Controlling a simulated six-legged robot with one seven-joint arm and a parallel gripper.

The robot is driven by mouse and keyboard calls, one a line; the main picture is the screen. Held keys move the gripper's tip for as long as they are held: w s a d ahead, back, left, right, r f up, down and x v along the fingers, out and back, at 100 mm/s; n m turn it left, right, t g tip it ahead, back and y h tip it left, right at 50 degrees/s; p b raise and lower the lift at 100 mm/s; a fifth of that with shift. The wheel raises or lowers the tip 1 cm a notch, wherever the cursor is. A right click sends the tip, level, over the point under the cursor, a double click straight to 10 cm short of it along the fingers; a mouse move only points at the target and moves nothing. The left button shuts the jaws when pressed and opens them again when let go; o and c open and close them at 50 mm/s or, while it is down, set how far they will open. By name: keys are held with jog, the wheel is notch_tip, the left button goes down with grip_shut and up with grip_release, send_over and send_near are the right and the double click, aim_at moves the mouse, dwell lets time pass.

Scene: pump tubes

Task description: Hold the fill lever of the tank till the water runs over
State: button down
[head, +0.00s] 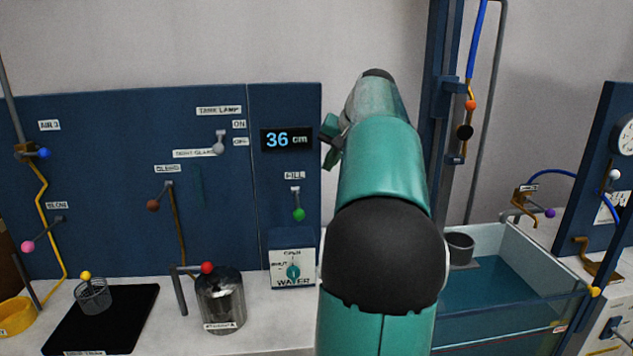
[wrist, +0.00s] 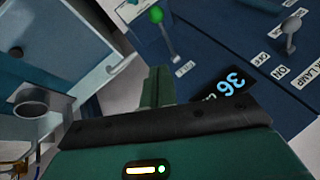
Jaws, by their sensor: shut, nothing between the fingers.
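The fill lever (head: 298,205) hangs from the blue panel under a FILL label, with a green ball at its lower end. The lever also shows in the wrist view (wrist: 167,38), upside down and beyond my fingers. The tank (head: 490,240) stands at the right, holding blue-green water; its wall shows at upper left in the wrist view (wrist: 90,30). I see no water running over its rim. The display (head: 287,139) reads 36 cm. My gripper (wrist: 157,88) is shut and empty, apart from the lever; my arm mostly hides it in the head view.
A WATER valve (head: 293,271) is below the lever. A tank lamp switch (head: 219,143) is left of the display. A blue column (head: 444,80) rises behind my arm.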

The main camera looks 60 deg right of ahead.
jog(key=w+a+f, duration=0.1)
jog(key=w+f, duration=0.4)
jog(key=f, duration=0.6)
jog(key=shift+w+a, duration=0.25)
jog(key=shift+w, duration=0.15)
notch_tip(320, 180, down, 8)
jog(key=t, duration=0.1)
jog(key=shift+s+a+r+h, duration=0.15)
jog(key=shift+a+r+h, duration=0.1)
jog(key=shift+h, duration=0.15)
